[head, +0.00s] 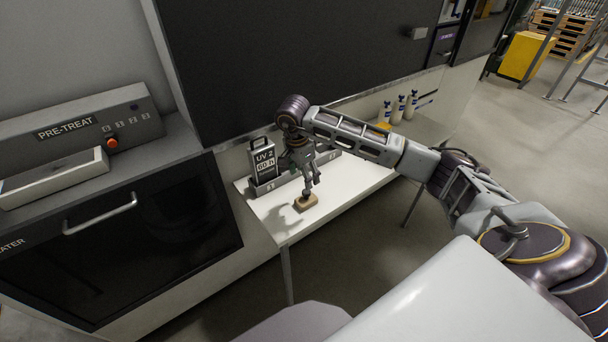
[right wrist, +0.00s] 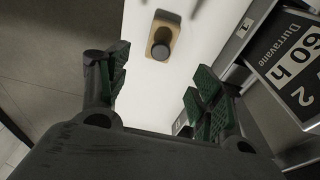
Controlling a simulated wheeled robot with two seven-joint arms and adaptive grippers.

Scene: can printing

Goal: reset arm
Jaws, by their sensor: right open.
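My right gripper (head: 311,187) hangs down over the white table (head: 345,196). Its jaws are apart and empty in the right wrist view (right wrist: 152,75). A small tan block with a dark round knob (right wrist: 163,36) lies on the table beyond the fingertips, apart from them in the right wrist view. In the head view the block (head: 305,203) shows just below the gripper; its knob is hard to make out there. My left gripper is not in view.
Several white bottles (head: 399,109) stand further right. The PRE-TREAT machine (head: 80,128) is at left. The table's front is clear.

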